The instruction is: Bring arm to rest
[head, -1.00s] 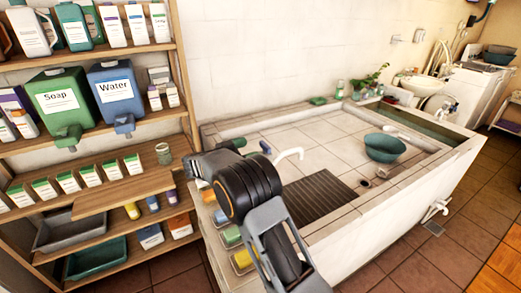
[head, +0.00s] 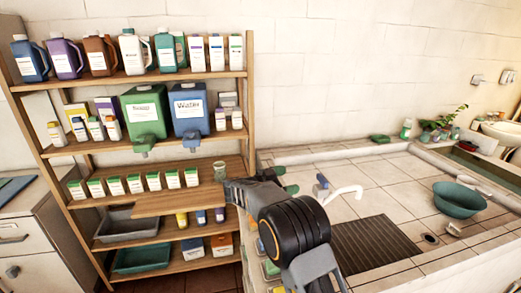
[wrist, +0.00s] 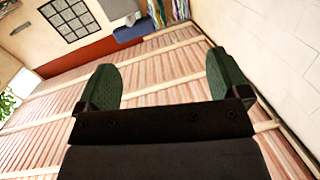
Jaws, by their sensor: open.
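My gripper (wrist: 163,82) shows in the wrist view with its two dark green fingers spread wide and nothing between them. Beyond the fingers the wrist view shows a striped, reddish slatted surface, a wall and a dark grid window. In the head view my arm reaches up from the bottom edge, in front of the basin's left end. The gripper's green finger tips (head: 288,189) partly show there, above the basin's left edge, and the rest is hidden behind my arm.
A wooden shelf (head: 245,120) on the left holds a green Soap container (head: 146,112), a blue Water container (head: 189,108), bottles and boxes. The tiled washbasin (head: 390,172) on the right has a white tap (head: 345,191), a dark drain mat (head: 375,245) and a green bowl (head: 459,200).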

